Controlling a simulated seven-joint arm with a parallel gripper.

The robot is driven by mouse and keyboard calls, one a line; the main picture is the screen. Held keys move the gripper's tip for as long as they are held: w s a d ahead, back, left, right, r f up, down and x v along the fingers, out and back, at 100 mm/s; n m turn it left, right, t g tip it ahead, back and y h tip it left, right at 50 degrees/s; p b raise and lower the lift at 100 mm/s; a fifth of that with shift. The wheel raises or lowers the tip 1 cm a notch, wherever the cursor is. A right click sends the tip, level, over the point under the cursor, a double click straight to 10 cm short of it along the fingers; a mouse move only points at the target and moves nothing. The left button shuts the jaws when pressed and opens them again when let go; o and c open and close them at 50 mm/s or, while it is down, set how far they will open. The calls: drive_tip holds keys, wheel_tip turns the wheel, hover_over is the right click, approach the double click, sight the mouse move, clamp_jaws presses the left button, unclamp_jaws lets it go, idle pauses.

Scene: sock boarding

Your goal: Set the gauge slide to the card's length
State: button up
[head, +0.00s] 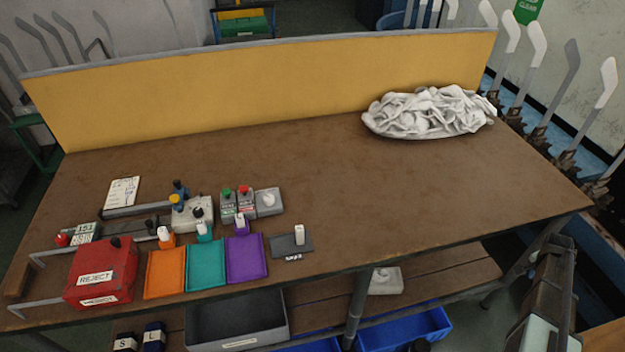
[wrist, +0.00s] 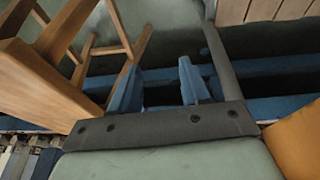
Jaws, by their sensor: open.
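A white card (head: 122,192) with handwriting-like marks lies at the left of the brown table in the head view; its text is too small to read. Just below it is a grey rail (head: 135,210), which looks like the gauge; I cannot make out its slide or scale for certain.
A red REJECT box (head: 100,272) and orange (head: 165,272), teal (head: 206,264) and purple (head: 246,258) trays line the front left. A dark plate (head: 280,247) with a white knob lies right of them. A white cloth heap (head: 430,112) lies back right. The table's middle is clear.

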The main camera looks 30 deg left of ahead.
drive_tip(key=w+d+r+m+t+h, duration=0.15)
drive_tip(key=w+d+r, duration=0.35)
drive_tip(key=r, duration=0.5)
drive_tip(key=w+d+r+m+t, duration=0.1)
drive_tip(key=w+d+r+m, duration=0.15)
drive_tip(key=w+r, duration=0.65)
drive_tip(key=w+a+r+t, duration=0.2)
drive_tip(key=w+a+r, duration=0.1)
drive_tip(key=r, duration=0.7)
drive_tip(key=s+a+r+n+y, duration=0.15)
drive_tip(key=a+n, duration=0.35)
drive_tip(key=a, duration=1.7)
drive_tip(key=s+a+r+n+y, duration=0.15)
drive_tip(key=a+n, duration=0.25)
drive_tip(key=a, duration=1.7)
drive_tip(key=s+a+n+y, duration=0.1)
drive_tip(key=s+a+n, duration=0.3)
drive_tip(key=a, duration=0.6)
drive_tip(key=s+a+n+y, duration=0.1)
drive_tip(key=s+a+y, duration=0.1)
drive_tip(key=s+a, duration=0.65)
wheel_tip(320, 180, up, 3)
drive_tip(key=n+g+y, duration=0.3)
drive_tip(key=n+g, duration=0.3)
drive_tip(key=n, duration=1)
hover_over(148, 221)
drive_tip(key=d, duration=0.6)
drive_tip(key=x, duration=1.3)
drive_tip(key=shift+s, duration=0.4)
